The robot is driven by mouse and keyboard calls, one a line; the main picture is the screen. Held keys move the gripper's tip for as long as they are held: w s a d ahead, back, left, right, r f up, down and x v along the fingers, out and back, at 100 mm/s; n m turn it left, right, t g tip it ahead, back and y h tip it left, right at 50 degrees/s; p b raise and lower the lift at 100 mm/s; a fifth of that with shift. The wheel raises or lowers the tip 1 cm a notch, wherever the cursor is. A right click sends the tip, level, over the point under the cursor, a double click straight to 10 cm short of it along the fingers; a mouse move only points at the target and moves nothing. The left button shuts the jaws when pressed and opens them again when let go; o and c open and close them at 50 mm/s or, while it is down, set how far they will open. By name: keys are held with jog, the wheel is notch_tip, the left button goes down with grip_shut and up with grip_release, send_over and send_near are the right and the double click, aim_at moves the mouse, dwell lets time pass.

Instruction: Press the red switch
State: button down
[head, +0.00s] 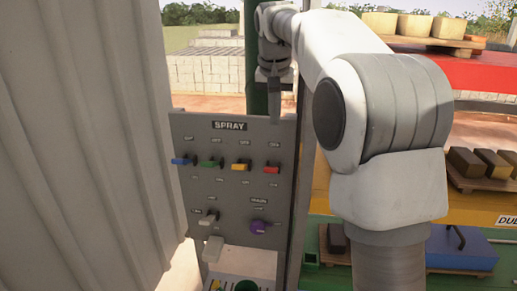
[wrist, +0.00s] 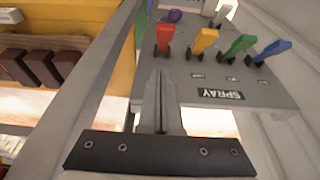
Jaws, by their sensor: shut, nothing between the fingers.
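The grey SPRAY panel (head: 230,190) stands upright in the head view and shows upside down in the wrist view (wrist: 205,112). The red switch (head: 271,169) is the rightmost in the upper row of coloured switches in the head view. In the wrist view the red switch (wrist: 163,37) is at the left end of that row, just beyond the fingertips. My gripper (head: 274,120) is shut and empty, pointing down at the panel's top right, above the red switch. The fingers (wrist: 160,76) appear apart from it in the wrist view; their exact depth is unclear.
Yellow (head: 240,166), green (head: 211,163) and blue (head: 182,161) switches lie left of the red one. A purple knob (head: 259,227) and pale levers (head: 212,248) are lower. A corrugated wall (head: 85,150) is left; shelves with blocks (head: 482,165) are right.

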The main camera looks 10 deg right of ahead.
jog(key=shift+w+a, duration=0.3)
jog(key=shift+w, duration=0.4)
send_over(272, 169)
jog(key=w, duration=0.3)
jog(key=f, duration=0.8)
jog(key=shift+w+d+f, duration=0.1)
jog(key=shift+d+f, duration=0.1)
jog(key=shift+f, duration=0.1)
jog(key=f, duration=0.1)
jog(key=s+f, duration=0.1)
jog(key=f, duration=0.1)
jog(key=shift+a, duration=0.15)
jog(key=shift+s+a+f+p, duration=0.1)
jog(key=shift+s+f+p, duration=0.2)
jog(key=shift+f, duration=0.35)
jog(key=shift+f+b, duration=0.2)
jog(key=shift+b, duration=0.25)
